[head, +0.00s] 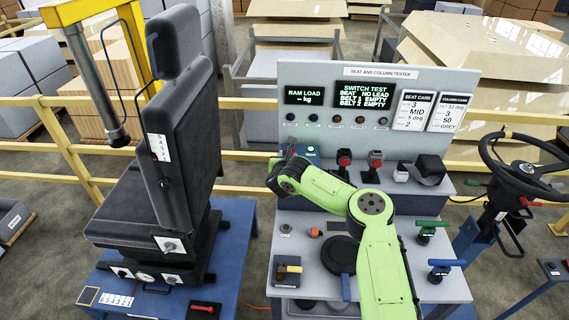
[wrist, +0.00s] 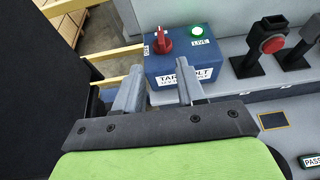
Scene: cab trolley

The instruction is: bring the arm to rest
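My gripper (wrist: 160,92) shows in the wrist view with its two grey fingers apart and nothing between them. It points at the front of a blue box (wrist: 183,68) with a red knob (wrist: 164,43) and a lit green light marked LIVE (wrist: 197,32). I cannot tell how far the fingertips are from the box.
A black seat (head: 165,150) stands on a blue trolley (head: 235,235) to the left. A steering wheel (head: 525,165) on a column is at right. The bench holds red-topped buttons (head: 345,158), green and blue handles (head: 430,228), a dark round disc (head: 337,254) and a small yellow-black block (head: 288,270).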

